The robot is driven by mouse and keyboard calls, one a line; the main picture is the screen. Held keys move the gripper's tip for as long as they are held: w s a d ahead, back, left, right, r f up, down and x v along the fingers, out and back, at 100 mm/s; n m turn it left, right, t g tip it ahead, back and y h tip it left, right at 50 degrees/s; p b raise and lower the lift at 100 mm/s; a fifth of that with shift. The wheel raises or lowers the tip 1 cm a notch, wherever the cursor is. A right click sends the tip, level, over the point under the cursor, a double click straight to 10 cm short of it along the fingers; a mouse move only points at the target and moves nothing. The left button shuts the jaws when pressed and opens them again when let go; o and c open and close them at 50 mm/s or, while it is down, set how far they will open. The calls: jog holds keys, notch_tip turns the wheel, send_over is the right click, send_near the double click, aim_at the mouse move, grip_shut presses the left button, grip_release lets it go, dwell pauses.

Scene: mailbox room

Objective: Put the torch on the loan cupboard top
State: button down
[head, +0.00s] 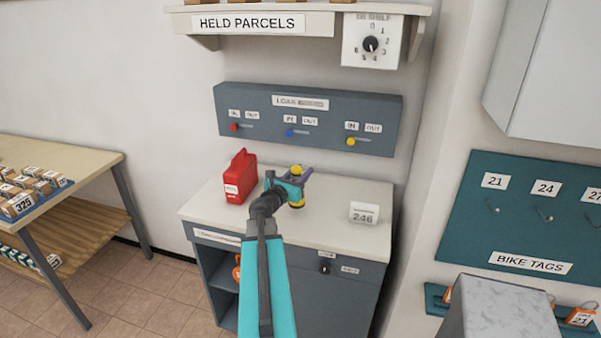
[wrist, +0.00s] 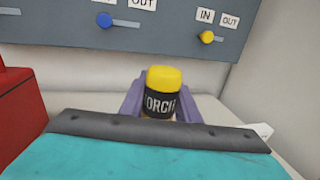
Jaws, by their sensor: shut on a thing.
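The torch, a short upright cylinder with a yellow cap and a black label, shows in the wrist view (wrist: 162,80) and the head view (head: 296,169). My gripper (head: 298,179) is shut on it, with a purple finger on either side; the fingers also show in the wrist view (wrist: 160,108). The torch is over the middle of the pale loan cupboard top (head: 334,203). I cannot tell whether its base touches the surface. My arm and gripper hide part of it.
A red can (head: 240,178) stands left of my gripper on the cupboard top. A white sign reading 246 (head: 364,213) stands to the right. The grey loan board (head: 330,120) with coloured knobs is on the wall behind. The top's front right is clear.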

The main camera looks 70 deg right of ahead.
jog(key=shift+w+d+f+p, duration=0.1)
jog(key=shift+w+d+p, duration=0.15)
jog(key=shift+d, duration=0.7)
jog(key=shift+w+d+f+p, duration=0.15)
jog(key=shift+w+d, duration=0.1)
jog(key=shift+d, duration=0.65)
jog(key=shift+r, duration=0.1)
jog(key=f, duration=0.3)
jog(key=shift+w+d+f+b, duration=0.15)
jog(key=shift+d+f+b, duration=0.15)
jog(key=shift+d+b, duration=0.05)
jog(key=shift+f, duration=0.2)
jog(key=c, duration=1.3)
grip_release()
jog(key=shift+c, duration=0.2)
jog(key=shift+r, duration=0.2)
